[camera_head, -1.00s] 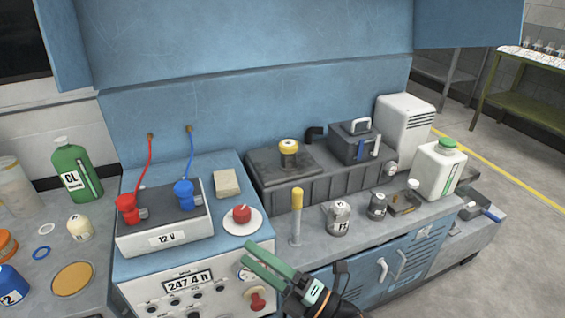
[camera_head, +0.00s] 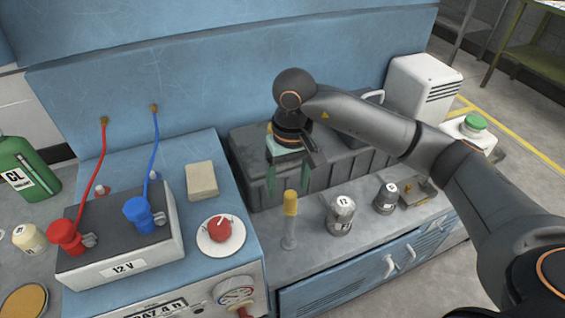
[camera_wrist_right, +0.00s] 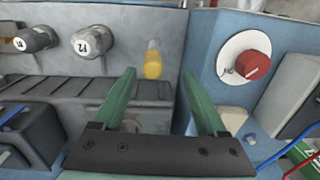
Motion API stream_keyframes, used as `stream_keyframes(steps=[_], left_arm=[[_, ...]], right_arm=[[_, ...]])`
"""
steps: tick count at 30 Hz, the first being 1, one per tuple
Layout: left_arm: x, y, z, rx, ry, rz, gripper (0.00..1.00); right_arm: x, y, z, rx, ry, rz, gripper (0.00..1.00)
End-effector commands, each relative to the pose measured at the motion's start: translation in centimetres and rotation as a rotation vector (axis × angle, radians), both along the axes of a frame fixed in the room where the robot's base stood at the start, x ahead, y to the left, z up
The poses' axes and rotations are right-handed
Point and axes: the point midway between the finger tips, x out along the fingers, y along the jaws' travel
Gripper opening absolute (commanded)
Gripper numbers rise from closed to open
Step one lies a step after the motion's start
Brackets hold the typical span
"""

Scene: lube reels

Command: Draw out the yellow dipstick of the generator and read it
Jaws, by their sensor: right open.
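The yellow dipstick (camera_head: 290,203) stands upright at the front of the grey generator (camera_head: 245,185), its yellow grip on top of a pale tube. My right gripper (camera_head: 288,181) is pointed down above and just behind it in the head view, with green fingers spread and nothing between them. In the right wrist view the yellow grip (camera_wrist_right: 153,64) shows beyond the open fingertips (camera_wrist_right: 157,76), between them in the picture. Whether it is touching a finger cannot be told; it looks apart. My left gripper is not in view.
A red knob (camera_head: 220,229) and a battery box (camera_head: 120,235) with red and blue clamps stand to the left. Grey capped jars (camera_head: 341,212) stand right of the dipstick. A white canister with green cap (camera_head: 473,126) is at the right. My right arm covers part of the generator.

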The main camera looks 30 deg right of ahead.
Motion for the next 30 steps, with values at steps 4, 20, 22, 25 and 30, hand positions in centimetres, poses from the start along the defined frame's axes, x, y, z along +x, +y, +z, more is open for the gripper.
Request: stream_keyframes(steps=[4, 20, 22, 25, 30], left_arm=[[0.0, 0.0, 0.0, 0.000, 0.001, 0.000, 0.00], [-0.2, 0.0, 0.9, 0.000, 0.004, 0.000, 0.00], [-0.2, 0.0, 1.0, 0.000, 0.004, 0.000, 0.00], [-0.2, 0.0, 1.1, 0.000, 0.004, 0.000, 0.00], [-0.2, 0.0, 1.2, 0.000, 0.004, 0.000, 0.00]], right_arm=[[0.3, -1.1, 0.2, -0.044, -0.011, 0.015, 0.75], [0.2, -0.9, -8.5, -0.039, -0.008, 0.015, 0.75], [0.2, -0.9, -9.6, -0.039, -0.008, 0.014, 0.75], [0.2, -0.9, -10.8, -0.038, -0.009, 0.015, 0.75], [0.3, -0.9, -11.9, -0.039, -0.012, 0.015, 0.75]])
